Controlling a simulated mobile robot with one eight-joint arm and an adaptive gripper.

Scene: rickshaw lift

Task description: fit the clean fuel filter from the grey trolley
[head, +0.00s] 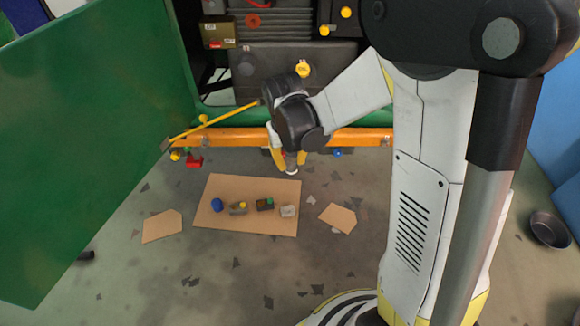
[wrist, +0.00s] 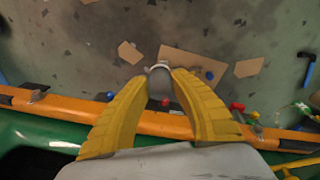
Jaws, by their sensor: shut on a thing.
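My gripper (head: 290,165) hangs in front of the orange beam, its yellow fingers pointing down over the floor. It is shut on a small grey cylinder with a pale rim, probably a fuel filter (wrist: 160,72), held between the fingertips in the wrist view. In the head view only its pale end (head: 291,171) shows below the fingers. I cannot tell whether it is clean. The dark engine block (head: 270,65) with yellow caps is behind my arm. I cannot make out a filter seat or a grey trolley.
An orange beam (head: 235,138) crosses below the engine bay. A green panel (head: 90,130) stands at left, near a yellow rod (head: 215,122). A cardboard sheet (head: 250,228) with several small parts lies on the floor. A dark bowl (head: 550,230) is at right.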

